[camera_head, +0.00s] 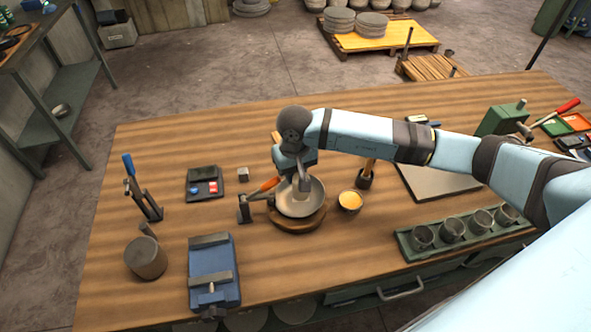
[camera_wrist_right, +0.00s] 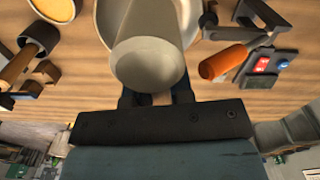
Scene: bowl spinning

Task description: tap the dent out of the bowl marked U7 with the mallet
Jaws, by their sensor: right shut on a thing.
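A pale metal bowl (camera_head: 312,202) sits on a round wooden base (camera_head: 298,224) at the middle of the bench. I cannot read a U7 mark or make out a dent. My right gripper (camera_head: 299,172) is above the bowl, shut on a pale tapered piece (camera_wrist_right: 148,65) that reaches down into the bowl; whether it touches the bowl is unclear. The bowl's rim (camera_wrist_right: 105,22) shows behind this piece in the wrist view. A tool with a wooden handle and dark head, perhaps the mallet (camera_head: 365,182), stands upright right of the bowl. My left gripper is out of view.
An orange-handled tool (camera_head: 265,187) leans close by the bowl's left side. A cup with yellow contents (camera_head: 350,201) stands to the right. A blue vise-like block (camera_head: 212,263), a grey cylinder (camera_head: 146,258) and a green rack of cups (camera_head: 470,243) stand nearer the front edge.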

